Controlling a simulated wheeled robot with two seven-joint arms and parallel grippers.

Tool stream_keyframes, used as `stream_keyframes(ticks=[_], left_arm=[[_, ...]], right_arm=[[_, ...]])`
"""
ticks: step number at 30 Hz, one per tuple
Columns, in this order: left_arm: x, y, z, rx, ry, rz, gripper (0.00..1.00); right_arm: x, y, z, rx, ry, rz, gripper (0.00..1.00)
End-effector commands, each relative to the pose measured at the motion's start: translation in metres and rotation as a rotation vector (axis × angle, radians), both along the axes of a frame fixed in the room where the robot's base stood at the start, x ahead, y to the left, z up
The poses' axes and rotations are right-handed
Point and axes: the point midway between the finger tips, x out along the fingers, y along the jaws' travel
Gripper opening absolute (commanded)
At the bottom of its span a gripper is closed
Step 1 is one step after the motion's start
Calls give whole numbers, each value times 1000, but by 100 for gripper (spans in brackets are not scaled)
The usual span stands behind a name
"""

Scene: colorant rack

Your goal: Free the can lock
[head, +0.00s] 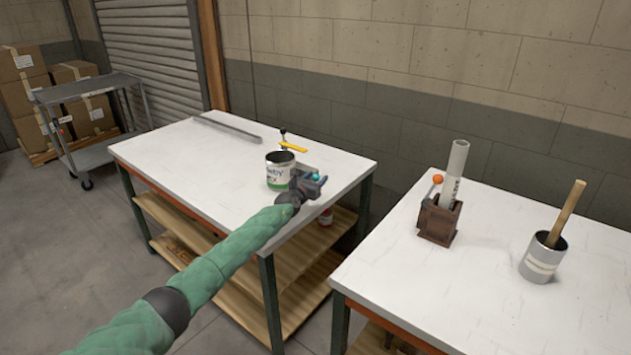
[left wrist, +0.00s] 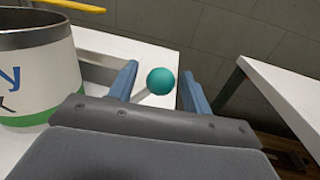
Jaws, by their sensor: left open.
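A can (head: 280,170) with a white and green label stands on the left table, and it also shows at the left of the left wrist view (left wrist: 35,70). A lock lever with a teal ball knob (left wrist: 160,81) shows beside the can; the knob also shows in the head view (head: 316,176). A yellow bar (head: 292,147) on a post stands behind the can. My left gripper (head: 318,184) is open just right of the can. In the left wrist view its blue fingers (left wrist: 158,90) lie on either side of the teal knob, with gaps visible. My right gripper is out of view.
The left table (head: 190,165) has a long grey bar (head: 228,128) at its back. The right table (head: 480,290) holds a brown holder (head: 438,222) with a tube and orange-knobbed lever, and a grey pot (head: 541,262) with a wooden stick. A gap separates the tables.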

Motion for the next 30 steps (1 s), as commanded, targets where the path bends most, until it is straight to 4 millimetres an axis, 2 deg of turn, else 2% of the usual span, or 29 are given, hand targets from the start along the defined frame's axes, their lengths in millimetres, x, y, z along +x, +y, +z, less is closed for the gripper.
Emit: stream_keyframes(ticks=[9,16,17,30], left_arm=[[0,0,0,0,0,0,47],[0,0,0,0,0,0,2],[0,0,0,0,0,0,0],[4,5,6,-74,54,0,0]], right_arm=[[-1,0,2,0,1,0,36],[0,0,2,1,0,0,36],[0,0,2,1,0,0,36],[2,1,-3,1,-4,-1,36]])
